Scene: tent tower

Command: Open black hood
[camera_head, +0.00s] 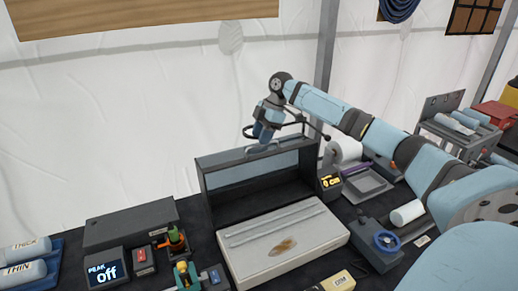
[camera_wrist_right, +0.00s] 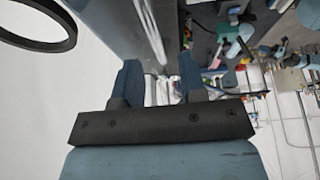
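The black hood (camera_head: 208,200) stands at the back of the table against the tent wall. It is a dark box frame with a greyish panel (camera_head: 232,173) in its upper front and an opening below. A pale handle (camera_head: 262,153) sits at its top front edge. My right gripper (camera_head: 262,138) points down just above this handle. Its two blue fingers stand apart in the right wrist view (camera_wrist_right: 159,75), and I see nothing clamped between them. Whether the fingers touch the handle is hidden. My left gripper is out of view.
A white tray (camera_head: 240,269) with two rods and a brown patch lies before the hood. A dark box (camera_head: 130,224) and a display reading "off" (camera_head: 107,273) stand left. A blue-wheeled device (camera_head: 378,252) and a paper roll (camera_head: 345,150) stand right.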

